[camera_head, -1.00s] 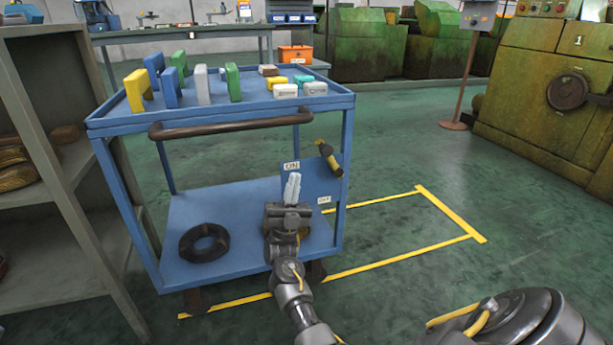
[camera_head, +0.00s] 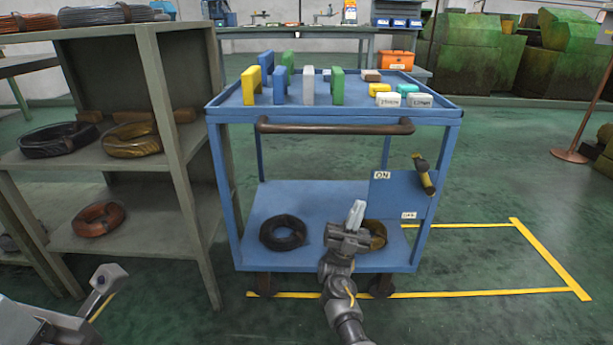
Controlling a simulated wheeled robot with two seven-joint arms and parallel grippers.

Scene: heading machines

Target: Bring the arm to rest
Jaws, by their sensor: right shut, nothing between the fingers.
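My right gripper (camera_head: 355,214) is shut and empty, its pale fingers pointing up. It shows in front of the lower shelf of the blue cart (camera_head: 310,194), left of the blue ON/OFF panel (camera_head: 398,195). The right arm runs from it down to the bottom edge, roughly upright in the picture. A part of my left arm (camera_head: 50,322) shows at the bottom left, low on the picture.
Coloured blocks (camera_head: 308,85) stand on the cart's top. The panel bears a yellow-and-black lever (camera_head: 424,174). A black coil (camera_head: 283,232) lies on the lower shelf. A grey rack (camera_head: 175,110) with cable coils stands left. Green floor is open at right.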

